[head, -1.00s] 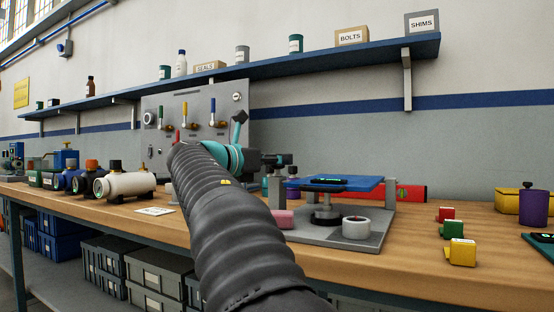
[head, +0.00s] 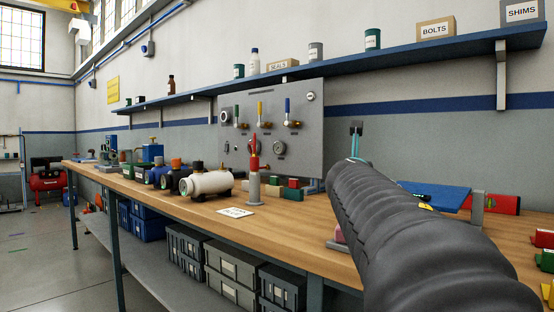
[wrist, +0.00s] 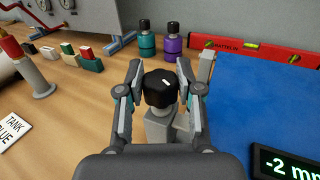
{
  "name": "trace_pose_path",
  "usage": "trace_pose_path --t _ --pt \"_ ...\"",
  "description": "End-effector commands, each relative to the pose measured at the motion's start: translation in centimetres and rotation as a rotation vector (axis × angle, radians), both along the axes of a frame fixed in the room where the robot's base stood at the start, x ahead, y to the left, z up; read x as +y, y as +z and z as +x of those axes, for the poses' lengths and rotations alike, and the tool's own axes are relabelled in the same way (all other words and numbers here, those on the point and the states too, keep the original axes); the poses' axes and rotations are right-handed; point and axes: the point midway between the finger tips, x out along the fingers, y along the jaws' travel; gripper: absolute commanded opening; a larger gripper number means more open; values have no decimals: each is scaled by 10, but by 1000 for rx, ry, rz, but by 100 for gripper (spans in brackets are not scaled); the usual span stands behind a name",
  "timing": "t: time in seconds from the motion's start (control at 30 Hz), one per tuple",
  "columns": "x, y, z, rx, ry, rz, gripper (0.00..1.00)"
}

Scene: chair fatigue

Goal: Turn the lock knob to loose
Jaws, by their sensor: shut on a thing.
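The lock knob (wrist: 158,90) is black and ribbed, with a white mark on its top, in the middle of the wrist view. It sits at a grey block (wrist: 160,128) beside the blue plate (wrist: 262,95). My gripper (wrist: 161,82) is shut on the knob, one finger on its left and one on its right. A black display (wrist: 285,162) on the plate reads "-2 mm".
Teal (wrist: 147,40) and purple (wrist: 173,42) bottles and a red level (wrist: 245,48) stand beyond the knob. A valve panel (head: 270,125) stands behind the bench.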

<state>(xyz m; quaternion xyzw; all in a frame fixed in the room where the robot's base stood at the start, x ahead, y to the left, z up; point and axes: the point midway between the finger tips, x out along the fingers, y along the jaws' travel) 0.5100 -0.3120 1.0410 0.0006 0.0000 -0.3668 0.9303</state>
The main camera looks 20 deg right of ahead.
Motion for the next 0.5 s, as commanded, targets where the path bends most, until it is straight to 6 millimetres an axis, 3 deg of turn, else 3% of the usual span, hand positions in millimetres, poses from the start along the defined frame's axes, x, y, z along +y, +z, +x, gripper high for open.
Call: trace_pose_path --t 0.5 --pt "0 0 0 0 82 -1 1"
